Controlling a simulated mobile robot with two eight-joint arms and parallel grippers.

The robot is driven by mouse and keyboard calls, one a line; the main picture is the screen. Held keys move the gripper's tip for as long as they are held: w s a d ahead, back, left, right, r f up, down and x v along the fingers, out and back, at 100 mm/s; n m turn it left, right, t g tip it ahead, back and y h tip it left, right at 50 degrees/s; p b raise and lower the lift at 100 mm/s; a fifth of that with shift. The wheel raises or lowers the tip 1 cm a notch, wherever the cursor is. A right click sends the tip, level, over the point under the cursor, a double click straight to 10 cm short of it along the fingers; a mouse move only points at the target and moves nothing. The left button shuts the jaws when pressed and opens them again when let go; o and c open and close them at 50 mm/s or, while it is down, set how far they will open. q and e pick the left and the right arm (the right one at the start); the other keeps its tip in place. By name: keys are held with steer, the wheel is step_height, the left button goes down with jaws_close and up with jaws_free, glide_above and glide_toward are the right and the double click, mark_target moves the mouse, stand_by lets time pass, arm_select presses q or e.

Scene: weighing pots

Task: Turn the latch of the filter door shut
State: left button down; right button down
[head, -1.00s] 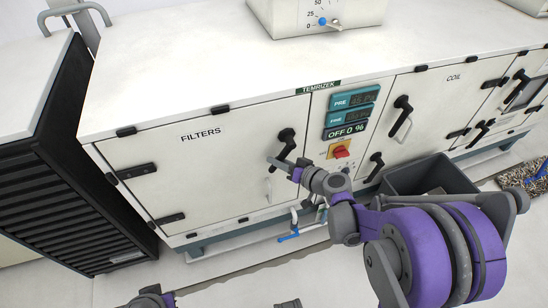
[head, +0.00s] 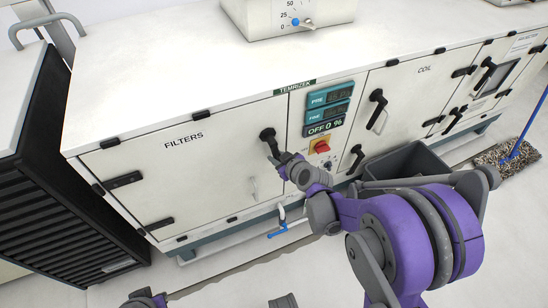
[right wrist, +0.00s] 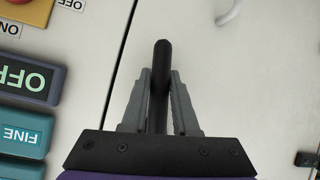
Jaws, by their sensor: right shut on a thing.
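The filter door (head: 190,175), white and marked FILTERS, sits flush in the front of the long white unit. Its black latch (head: 267,134) is at the door's upper right, with the lever pointing down and slightly right. My right gripper (head: 279,157) is shut on the latch lever. In the right wrist view the black lever (right wrist: 162,55) stands between the two grey fingers of my right gripper (right wrist: 160,85), its end showing beyond them. The fingers partly hide the lever in the head view. My left gripper does not show; only a bit of my arm shows at the bottom edge.
Right of the door is a panel with teal displays (head: 330,97) and a red and yellow switch (head: 321,147). A dark bin (head: 408,162) stands on the floor by the coil door. A blue-handled valve (head: 285,229) is below the filter door.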

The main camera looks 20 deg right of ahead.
steer(key=shift+d, duration=0.2)
stand_by(0.4)
steer(key=c, duration=0.7)
jaws_free()
steer(key=shift+s+r, duration=0.1)
steer(key=p+v, duration=0.2)
steer(key=v, duration=0.8)
steer(key=shift+s+a+r+p, duration=0.1)
steer(key=shift+s+r+p, duration=0.1)
steer(key=shift+s+p, duration=0.1)
